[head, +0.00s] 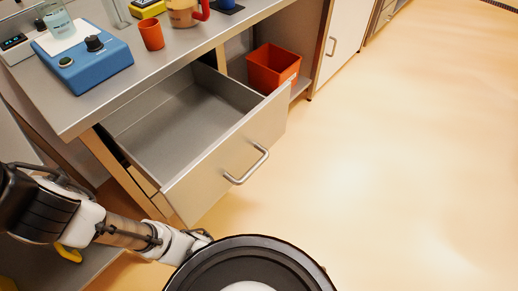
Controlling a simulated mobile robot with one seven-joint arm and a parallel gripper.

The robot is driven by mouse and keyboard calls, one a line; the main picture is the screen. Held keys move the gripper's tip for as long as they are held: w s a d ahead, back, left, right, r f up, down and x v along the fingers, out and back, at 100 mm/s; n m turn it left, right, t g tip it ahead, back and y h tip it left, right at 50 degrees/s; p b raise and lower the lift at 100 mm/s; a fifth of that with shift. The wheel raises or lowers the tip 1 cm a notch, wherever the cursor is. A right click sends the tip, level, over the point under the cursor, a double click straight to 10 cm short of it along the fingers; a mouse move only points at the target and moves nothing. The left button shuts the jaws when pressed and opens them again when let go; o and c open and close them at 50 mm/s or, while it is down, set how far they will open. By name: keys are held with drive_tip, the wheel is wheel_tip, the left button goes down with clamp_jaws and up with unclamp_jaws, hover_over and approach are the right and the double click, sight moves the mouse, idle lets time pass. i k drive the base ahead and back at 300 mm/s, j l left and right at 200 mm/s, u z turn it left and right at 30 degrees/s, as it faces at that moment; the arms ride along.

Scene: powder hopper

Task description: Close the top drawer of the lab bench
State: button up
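The top drawer (180,112) of the lab bench (102,91) is pulled out and stands open. Its inside looks empty and grey. Its front panel (215,168) faces the lower right and carries a metal bar handle (248,166). My arm comes in from the left edge, below the drawer and in front of the bench. Its far end runs behind the round dark top of my own body at the bottom. My gripper's fingers do not show, so their state is hidden.
On the benchtop are a blue stirrer (84,62) with a beaker, an orange cup (151,35) and a beige jug (184,13). An orange bin (272,68) stands in the open bay right of the drawer. The floor (400,150) to the right is clear.

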sight(199, 133)
drive_tip(key=k+l+z, duration=0.1)
drive_tip(key=l+z, duration=0.65)
drive_tip(key=k+j, duration=0.05)
drive_tip(key=j, duration=0.05)
